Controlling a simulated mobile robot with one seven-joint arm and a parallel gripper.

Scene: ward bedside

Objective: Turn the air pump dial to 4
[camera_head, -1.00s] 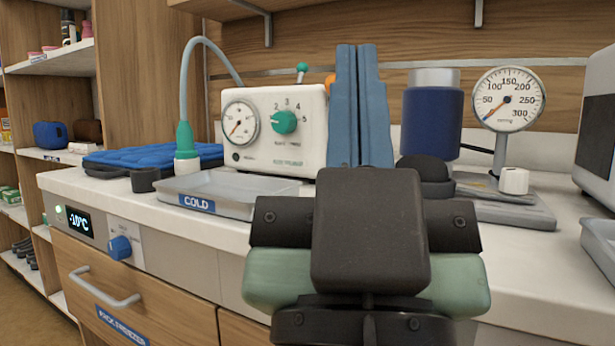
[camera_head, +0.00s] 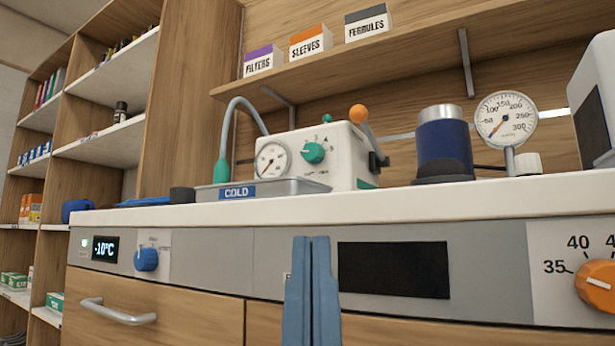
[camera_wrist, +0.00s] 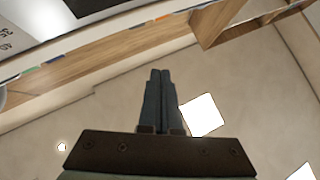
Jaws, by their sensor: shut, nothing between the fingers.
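The air pump (camera_head: 345,175) is a white box standing on the counter, with a round pressure gauge (camera_head: 272,160) on the left of its front. Its green dial (camera_head: 313,153) is to the right of the gauge. The scale numbers around the dial are too small to read here, and I cannot tell its setting. My gripper (camera_head: 312,240) has two blue fingers pressed together with nothing between them. It is below the counter edge, in front of the drawer fronts, apart from the dial. The wrist view shows the shut fingers (camera_wrist: 160,72) over the floor; the pump is not in that view.
A grey COLD tray (camera_head: 290,186) stands in front of the pump. An orange-knobbed lever (camera_head: 358,113) rises at its right. A dark blue cylinder (camera_head: 444,147) and a pressure gauge (camera_head: 506,119) stand farther right. The counter edge (camera_head: 400,204) lies above my fingers.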

